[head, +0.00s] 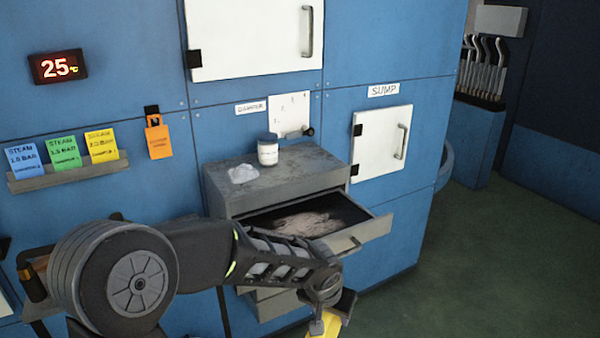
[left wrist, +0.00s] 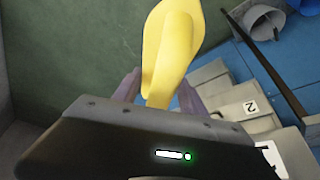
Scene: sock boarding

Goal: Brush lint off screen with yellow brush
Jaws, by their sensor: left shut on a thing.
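My left gripper (head: 333,308) is at the bottom centre of the head view, in front of the drawer unit. It is shut on the yellow brush (head: 325,327), which is cut off by the lower edge there. In the left wrist view the yellow brush (left wrist: 170,50) stands out between the two fingers; its bristles cannot be made out. The pulled-out drawer (head: 372,232) holds a dark screen with a pale, greyish patch of lint (head: 305,223) on it. The gripper is in front of and below the drawer, apart from it. My right gripper is not in view.
The grey cabinet (head: 225,195) has a labelled jar (head: 268,150) and a whitish clump (head: 243,173) on top. A white sump door (head: 381,142) is on the blue wall to the right. Green floor (head: 480,270) at the right is clear.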

